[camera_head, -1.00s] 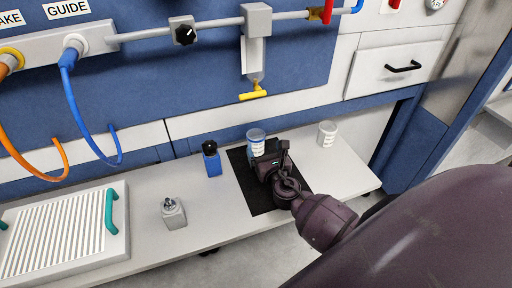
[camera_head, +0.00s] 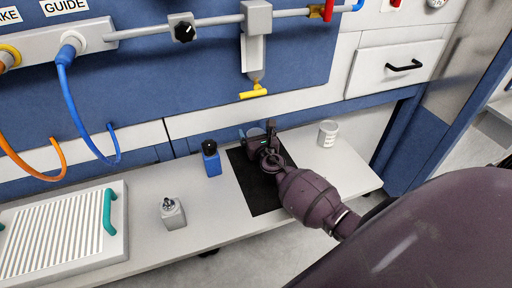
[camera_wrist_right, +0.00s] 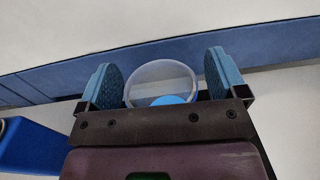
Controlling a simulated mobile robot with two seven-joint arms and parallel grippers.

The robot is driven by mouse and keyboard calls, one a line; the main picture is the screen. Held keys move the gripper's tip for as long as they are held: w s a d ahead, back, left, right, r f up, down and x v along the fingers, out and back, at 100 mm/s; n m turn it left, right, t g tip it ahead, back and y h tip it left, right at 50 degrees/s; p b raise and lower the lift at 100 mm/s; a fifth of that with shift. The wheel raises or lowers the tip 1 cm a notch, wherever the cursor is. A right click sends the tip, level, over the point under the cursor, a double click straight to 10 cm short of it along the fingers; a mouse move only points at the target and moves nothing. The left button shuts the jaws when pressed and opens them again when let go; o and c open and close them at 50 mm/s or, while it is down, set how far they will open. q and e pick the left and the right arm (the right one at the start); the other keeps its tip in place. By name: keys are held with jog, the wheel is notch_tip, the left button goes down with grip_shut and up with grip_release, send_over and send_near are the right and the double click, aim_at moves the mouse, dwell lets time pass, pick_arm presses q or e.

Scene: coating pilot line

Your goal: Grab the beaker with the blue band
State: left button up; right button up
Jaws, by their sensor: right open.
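The beaker with the blue band (camera_head: 254,135) stands at the back of the dark mat (camera_head: 262,197), mostly hidden by my right gripper in the head view. In the right wrist view the clear round beaker (camera_wrist_right: 162,75) shows with blue at its lower part. My right gripper (camera_head: 257,130) is at the beaker. Its two fingers (camera_wrist_right: 163,80) are open, one on each side of the beaker. A small gap shows at each side, so I see no grip. My left gripper is not in view.
A blue bottle with a black cap (camera_head: 212,160) stands just left of the mat. A whitish beaker (camera_head: 328,133) stands to the right. A yellow-handled valve (camera_head: 254,92) hangs above.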

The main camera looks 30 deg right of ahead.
jog(key=c, duration=1.2)
